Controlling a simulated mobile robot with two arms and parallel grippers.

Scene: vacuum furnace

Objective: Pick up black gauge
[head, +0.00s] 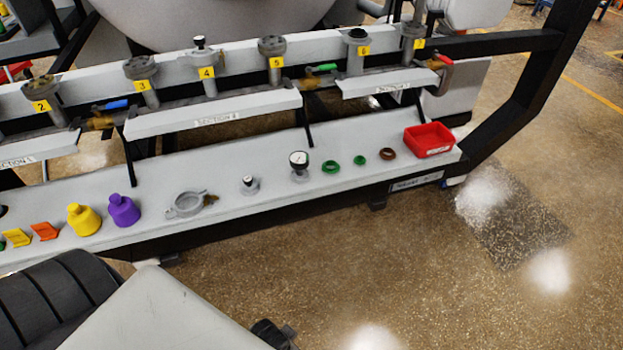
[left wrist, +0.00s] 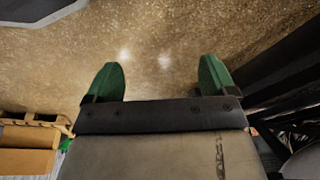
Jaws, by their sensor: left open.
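A gauge with a white dial and black rim (head: 299,160) stands upright on a grey base on the lower grey shelf in the head view, right of the middle of the row. In the left wrist view, my left gripper (left wrist: 160,80) has its two green fingertips wide apart with only brown floor between them. It holds nothing, and the gauge does not show in that view. My grey arm covers the bottom left of the head view; the left fingertips are not clear there. My right gripper is not in view.
On the lower shelf (head: 225,210), a small black-topped fitting (head: 249,184) and grey clamp (head: 187,205) lie left of the gauge. Green rings (head: 330,167), a brown ring (head: 388,154) and a red bin (head: 429,139) are to its right. Numbered ports line the rail above.

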